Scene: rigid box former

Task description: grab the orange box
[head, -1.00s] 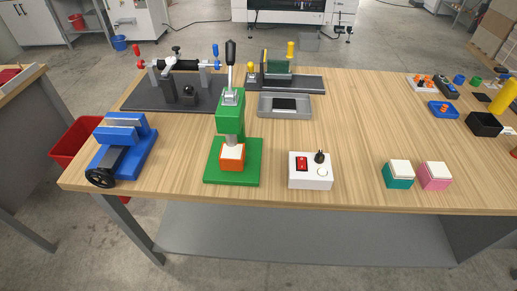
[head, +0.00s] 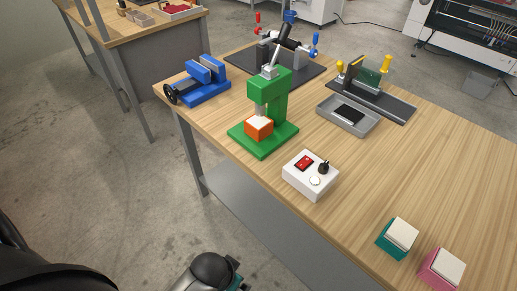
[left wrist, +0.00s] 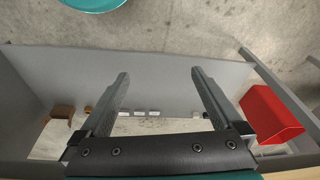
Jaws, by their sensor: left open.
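The orange box (head: 258,129) is a small cube with a white top. It sits on the base of the green press (head: 277,137), under the press's ram; I cannot tell whether the ram touches it. The box does not show in the left wrist view. My left gripper (left wrist: 160,76) is open, with nothing between its fingers, and its camera looks toward the floor and a grey panel. The left gripper's fingers do not show in the head view. My right gripper is in neither view.
On the wooden table stand a blue vise (head: 205,83), a white switch box (head: 311,174), a grey tray (head: 336,126), a teal box (head: 396,240) and a pink box (head: 441,270). A red bin (left wrist: 268,116) shows in the left wrist view.

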